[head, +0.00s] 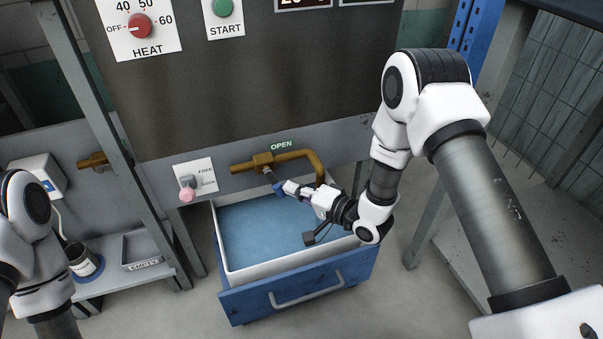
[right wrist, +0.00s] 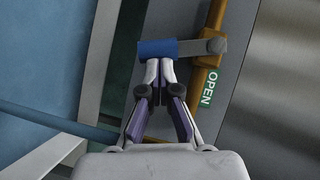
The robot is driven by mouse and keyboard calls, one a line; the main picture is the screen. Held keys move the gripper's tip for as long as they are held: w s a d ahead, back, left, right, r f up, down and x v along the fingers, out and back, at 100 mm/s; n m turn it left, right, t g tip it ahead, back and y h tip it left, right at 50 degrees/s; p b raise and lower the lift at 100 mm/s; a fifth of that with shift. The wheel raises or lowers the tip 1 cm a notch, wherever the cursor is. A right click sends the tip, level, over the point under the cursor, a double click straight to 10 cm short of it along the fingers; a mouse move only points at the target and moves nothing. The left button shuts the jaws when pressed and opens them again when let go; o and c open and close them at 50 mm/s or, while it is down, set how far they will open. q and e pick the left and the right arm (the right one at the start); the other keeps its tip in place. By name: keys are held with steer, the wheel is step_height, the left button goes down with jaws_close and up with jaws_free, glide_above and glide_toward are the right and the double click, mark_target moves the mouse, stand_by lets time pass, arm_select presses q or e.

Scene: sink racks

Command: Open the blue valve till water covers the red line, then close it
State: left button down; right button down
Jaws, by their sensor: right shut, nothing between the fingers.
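The valve has a grey lever with a blue grip (head: 280,189) and sits on a brass pipe (head: 290,156) beside the OPEN label. The lever points down and out toward the basin. My right gripper (head: 288,187) is shut and empty, its fingertips at the blue grip. In the right wrist view the shut fingertips (right wrist: 160,70) are against or very near the side of the blue grip (right wrist: 158,49), not around it. I cannot make out a red line. The pipe's outlet is hidden behind my right gripper.
The basin sits in a blue drawer (head: 250,305) with a grey handle. A pink-tipped switch (head: 187,194) is left of the valve. A HEAT dial (head: 140,26) and green START button (head: 222,8) are above. A tray (head: 146,250) marked EMPTY stands on the left shelf.

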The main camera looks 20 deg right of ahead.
arm_select(q)
steer(key=shift+r+p, duration=0.4)
steer(key=shift+p, duration=0.05)
arm_select(e)
steer(key=shift+a+f+m+t+y, duration=0.45)
steer(key=shift+a+f+m, duration=0.2)
steer(key=shift+a, duration=0.3)
